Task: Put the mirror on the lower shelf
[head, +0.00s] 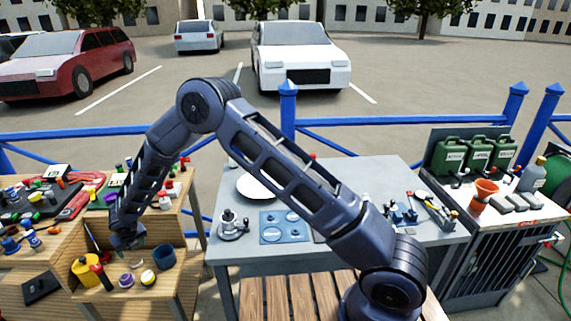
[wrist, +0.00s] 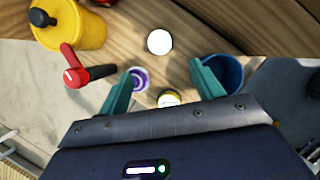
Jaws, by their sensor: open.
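A small round white disc (wrist: 159,41), possibly the mirror, lies on the wood surface in the wrist view; I cannot be sure that it is. My gripper (head: 129,240) is low over the lower wooden step (head: 185,262) at the left. In the wrist view its two teal fingers (wrist: 163,70) are apart with nothing held between them. The disc appears just beyond the fingertips, midway between them.
A blue cup (wrist: 226,72) stands close by the right finger. A purple-topped jar (wrist: 139,77) is near the left finger, and a yellow-topped jar (wrist: 168,98) shows between the fingers. A yellow can (head: 84,269) and a red-handled tool (wrist: 78,70) are further left.

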